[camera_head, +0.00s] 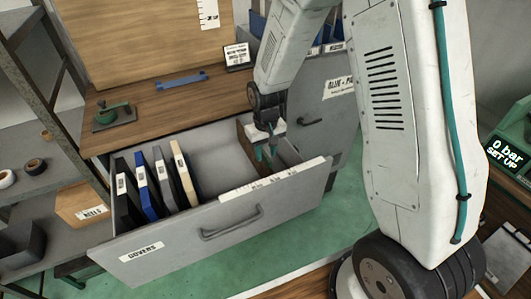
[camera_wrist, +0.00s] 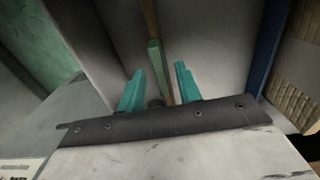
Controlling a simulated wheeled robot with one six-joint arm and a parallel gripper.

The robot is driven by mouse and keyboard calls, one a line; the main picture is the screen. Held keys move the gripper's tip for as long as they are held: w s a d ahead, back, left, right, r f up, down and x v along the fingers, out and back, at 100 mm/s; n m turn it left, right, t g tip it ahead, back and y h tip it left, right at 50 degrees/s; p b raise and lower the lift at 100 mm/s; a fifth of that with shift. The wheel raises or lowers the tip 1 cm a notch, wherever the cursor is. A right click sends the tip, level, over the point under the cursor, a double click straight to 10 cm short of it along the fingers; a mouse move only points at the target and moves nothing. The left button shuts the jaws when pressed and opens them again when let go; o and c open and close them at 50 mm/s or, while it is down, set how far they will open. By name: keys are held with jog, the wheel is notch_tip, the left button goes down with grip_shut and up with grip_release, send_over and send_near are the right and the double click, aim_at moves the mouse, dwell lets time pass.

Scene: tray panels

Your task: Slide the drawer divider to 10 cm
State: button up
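The open grey drawer (camera_head: 150,243) has a pale marked strip (camera_head: 272,180) along its front top edge; its markings are too small to read. The thin wooden divider (camera_head: 246,137) stands in the drawer's right part. It also shows in the wrist view (camera_wrist: 150,18), with a green piece (camera_wrist: 155,58) on its edge. My gripper (camera_head: 266,154) points down into the drawer at the divider. In the wrist view its two teal fingers (camera_wrist: 160,70) are apart, one on each side of the divider, with gaps visible. The divider's lower part is hidden.
Several binders (camera_head: 160,180) stand in the drawer's left part, and bare drawer floor lies between them and the divider. The wooden worktop (camera_head: 190,100) is behind, with a green stamp-like tool (camera_head: 113,115) and a blue bar (camera_head: 182,80). A shelf rack stands at the left.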

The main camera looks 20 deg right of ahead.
notch_tip(320, 180, up, 7)
jog(key=shift+f, duration=0.1)
jog(key=shift+s, duration=0.1)
dwell(0.5)
jog(key=s+d+r, duration=0.1)
jog(key=s+r, duration=0.9)
jog(key=s, duration=0.4)
jog(key=s+d+r+m+t, duration=0.1)
jog(key=s+d+r, duration=0.1)
jog(key=s+r, duration=0.9)
jog(key=shift+s+d, duration=0.3)
jog(key=shift+s, duration=1.15)
